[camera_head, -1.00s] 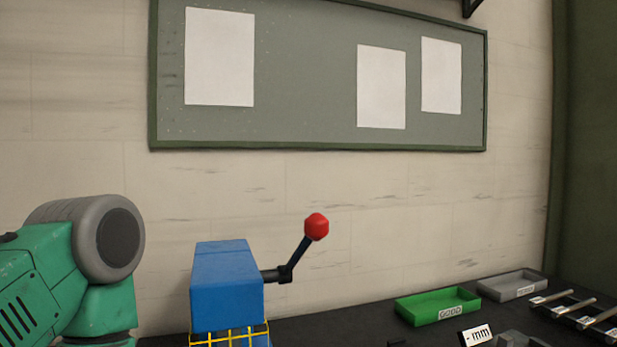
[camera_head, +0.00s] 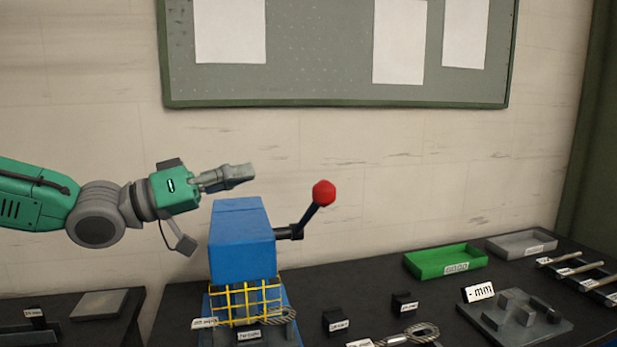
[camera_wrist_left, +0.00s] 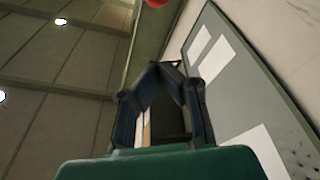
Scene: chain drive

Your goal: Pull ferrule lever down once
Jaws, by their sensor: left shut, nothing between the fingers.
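The ferrule lever is a dark bent arm (camera_head: 308,216) with a red knob (camera_head: 324,193). It comes out of the right side of a blue press (camera_head: 242,244) and points up and to the right. My left gripper (camera_head: 250,173) is shut and empty, above the press and left of the red knob, apart from it. In the left wrist view the closed fingers (camera_wrist_left: 166,66) point toward the ceiling side, and a bit of the red knob (camera_wrist_left: 156,3) shows at the top edge. My right gripper is not in view.
A yellow guard (camera_head: 246,301) fronts the press. A green tray (camera_head: 445,262) and a grey tray (camera_head: 521,245) stand on the dark bench at the right. Small labelled blocks and a cable loop (camera_head: 420,332) lie in front. The air around the knob is clear.

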